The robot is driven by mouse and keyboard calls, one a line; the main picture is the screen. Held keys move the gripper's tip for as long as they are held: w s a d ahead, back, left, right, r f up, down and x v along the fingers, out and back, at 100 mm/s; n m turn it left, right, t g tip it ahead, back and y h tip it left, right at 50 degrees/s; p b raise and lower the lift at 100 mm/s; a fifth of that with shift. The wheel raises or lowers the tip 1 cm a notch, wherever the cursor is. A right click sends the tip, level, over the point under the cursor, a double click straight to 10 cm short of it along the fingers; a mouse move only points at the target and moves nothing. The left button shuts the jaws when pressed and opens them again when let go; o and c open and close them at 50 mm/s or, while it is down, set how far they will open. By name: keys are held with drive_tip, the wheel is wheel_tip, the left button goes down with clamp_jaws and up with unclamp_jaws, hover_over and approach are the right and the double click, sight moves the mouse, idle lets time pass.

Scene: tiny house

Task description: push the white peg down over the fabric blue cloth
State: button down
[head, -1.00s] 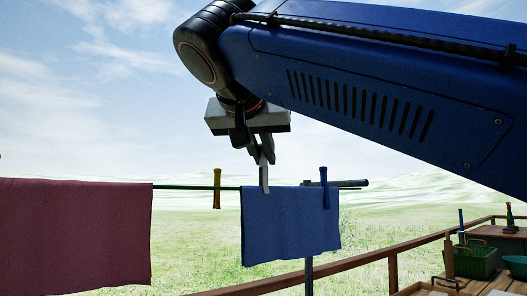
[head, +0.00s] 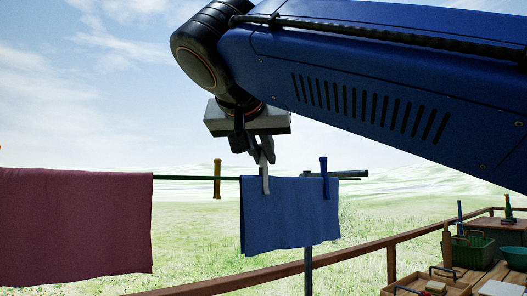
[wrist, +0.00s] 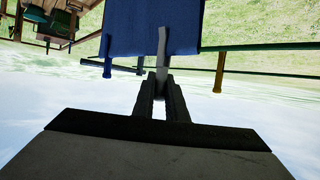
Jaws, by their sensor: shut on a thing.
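The white peg (head: 265,178) sits astride the line at the upper left part of the blue cloth (head: 290,220), its lower part overlapping the cloth's top edge. My gripper (head: 262,154) is above the line and shut on the peg's upper end. In the wrist view, which is upside down, the white peg (wrist: 162,50) runs from between my fingers (wrist: 161,84) onto the blue cloth (wrist: 185,25). How the peg's legs straddle the cloth behind is hidden. A blue peg (head: 324,178) clips the cloth's right part.
A mustard peg (head: 217,180) is on the clothes line (head: 190,177) left of the blue cloth. A dark red cloth (head: 75,220) hangs farther left. A wooden rail (head: 355,262) runs below, with a green basket (head: 473,251) and a wooden tray at the lower right.

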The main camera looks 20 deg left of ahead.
drive_tip(key=shift+f, duration=0.65)
drive_tip(key=c, duration=1.7)
unclamp_jaws()
drive_tip(key=shift+s, duration=0.1)
drive_tip(key=v, duration=1.7)
drive_tip(key=shift+s+r, duration=0.1)
drive_tip(key=shift+r, duration=4.9)
